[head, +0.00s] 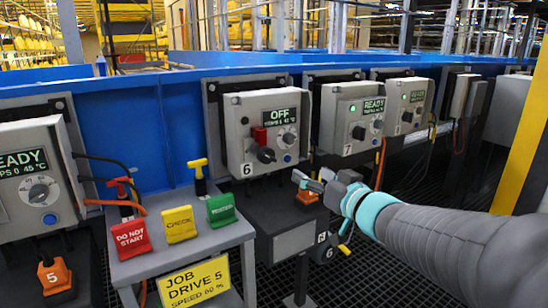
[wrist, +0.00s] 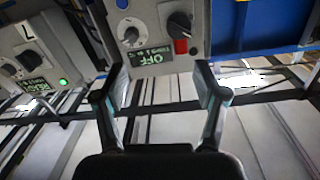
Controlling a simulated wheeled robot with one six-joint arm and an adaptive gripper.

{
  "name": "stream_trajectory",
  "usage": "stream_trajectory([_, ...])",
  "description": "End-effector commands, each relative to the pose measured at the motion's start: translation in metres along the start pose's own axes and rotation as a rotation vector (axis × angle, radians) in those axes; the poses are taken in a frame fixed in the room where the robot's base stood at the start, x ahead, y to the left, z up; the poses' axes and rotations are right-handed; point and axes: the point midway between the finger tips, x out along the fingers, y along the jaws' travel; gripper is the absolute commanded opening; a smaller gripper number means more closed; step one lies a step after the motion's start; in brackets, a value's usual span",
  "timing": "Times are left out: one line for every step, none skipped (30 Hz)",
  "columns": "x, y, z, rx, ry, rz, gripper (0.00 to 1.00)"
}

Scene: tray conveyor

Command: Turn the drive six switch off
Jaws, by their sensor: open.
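The drive six box (head: 240,150), grey and marked 6, stands in the middle of the head view. Its display (head: 285,117) reads OFF. Below it are a black rotary switch (head: 266,155) with a red piece (head: 259,136) above it, a pale dial and a blue button. My gripper (head: 308,182) is below and right of the box, apart from it. In the wrist view the box is upside down, with the switch (wrist: 180,25), red piece (wrist: 181,46) and OFF display (wrist: 153,60) beyond the fingers. My gripper (wrist: 160,85) is open and empty.
Box 7 (head: 350,118), right of drive six, reads READY. A left box (head: 35,165) also reads READY. A small stand (head: 190,250) holds red, yellow and green tags and a JOB DRIVE 5 sign. An orange piece (head: 307,196) sits on the lower box below my gripper.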

Motion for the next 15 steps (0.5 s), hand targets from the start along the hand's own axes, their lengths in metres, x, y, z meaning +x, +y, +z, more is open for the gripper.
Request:
stream_trajectory([0.003, -0.004, 0.002, 0.011, 0.001, -0.038, 0.71])
stream_trajectory([0.004, -0.007, 0.002, 0.018, 0.001, -0.058, 0.71])
stream_trajectory([0.006, -0.011, 0.003, 0.024, 0.002, -0.080, 0.71])
stream_trajectory([0.006, -0.013, 0.003, 0.028, 0.002, -0.094, 0.71])
stream_trajectory([0.007, -0.014, 0.003, 0.032, 0.002, -0.103, 0.71])
stream_trajectory([0.009, -0.015, 0.004, 0.034, 0.001, -0.112, 0.71])
stream_trajectory([0.011, -0.016, 0.004, 0.035, 0.002, -0.115, 0.71])
stream_trajectory([0.013, -0.017, 0.004, 0.036, 0.002, -0.118, 0.71])
stream_trajectory([0.017, -0.018, 0.004, 0.036, 0.001, -0.120, 0.71])
stream_trajectory([0.021, -0.018, 0.004, 0.037, 0.001, -0.120, 0.71])
stream_trajectory([0.025, -0.019, 0.004, 0.037, 0.002, -0.120, 0.71])
stream_trajectory([0.031, -0.020, 0.004, 0.036, 0.002, -0.120, 0.71])
stream_trajectory([0.036, -0.021, 0.005, 0.035, 0.001, -0.120, 0.71])
stream_trajectory([0.042, -0.021, 0.004, 0.036, 0.001, -0.119, 0.71])
stream_trajectory([0.049, -0.022, 0.004, 0.036, 0.002, -0.119, 0.71])
